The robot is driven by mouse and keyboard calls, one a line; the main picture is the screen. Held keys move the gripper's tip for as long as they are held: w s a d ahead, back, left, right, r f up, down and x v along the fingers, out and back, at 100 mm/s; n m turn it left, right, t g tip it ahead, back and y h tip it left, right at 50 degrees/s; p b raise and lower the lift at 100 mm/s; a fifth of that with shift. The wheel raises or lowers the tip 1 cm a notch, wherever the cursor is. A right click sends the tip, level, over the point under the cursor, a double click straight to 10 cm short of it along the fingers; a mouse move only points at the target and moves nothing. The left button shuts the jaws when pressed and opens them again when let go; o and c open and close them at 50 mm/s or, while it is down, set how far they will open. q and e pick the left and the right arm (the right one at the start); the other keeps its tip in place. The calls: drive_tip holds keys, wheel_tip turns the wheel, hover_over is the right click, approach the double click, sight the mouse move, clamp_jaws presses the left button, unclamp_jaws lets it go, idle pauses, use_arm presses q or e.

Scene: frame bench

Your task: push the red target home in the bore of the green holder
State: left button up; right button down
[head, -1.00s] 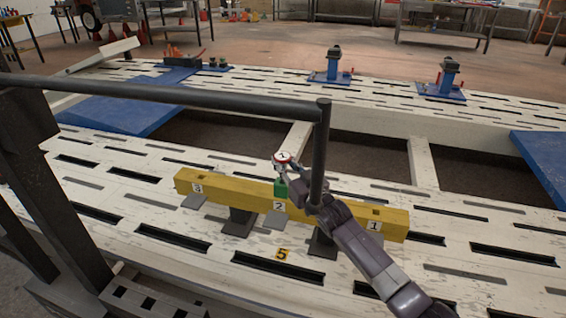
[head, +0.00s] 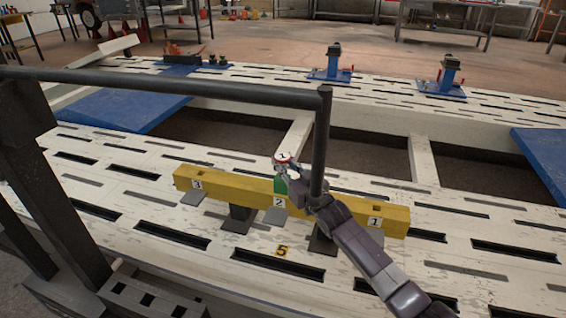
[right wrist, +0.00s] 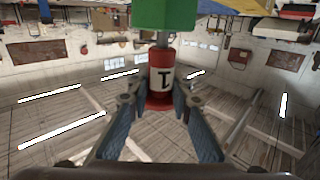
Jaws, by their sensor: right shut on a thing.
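The red target (head: 286,158), with a white band and a 1 on its top, is upright above the green holder (head: 279,186). The holder stands at the middle of the yellow beam (head: 235,191), by label 2. My right gripper (head: 291,170) comes in from the front right and is shut on the target. In the right wrist view the target (right wrist: 160,80) is between the two fingers (right wrist: 157,102). A short grey stem (right wrist: 162,39) shows between the target and the green holder (right wrist: 165,14). The bore itself is hidden. My left gripper is not in view.
A dark pipe frame (head: 180,91) crosses the view, and its upright post (head: 321,140) stands close beside my right gripper. The white slotted bench (head: 120,195) lies under the beam. Blue stands (head: 335,66) are on the far bench.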

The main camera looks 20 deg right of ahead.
drive_tip(key=shift+f+b, duration=0.5)
drive_tip(key=shift+f, duration=0.35)
drive_tip(key=c, duration=1.7)
unclamp_jaws()
drive_tip(key=shift+r, duration=0.1)
drive_tip(key=shift+o, duration=0.2)
drive_tip(key=s+d, duration=0.2)
drive_tip(key=s, duration=0.9)
drive_tip(key=shift+s+d, duration=0.15)
drive_tip(key=shift+s, duration=0.25)
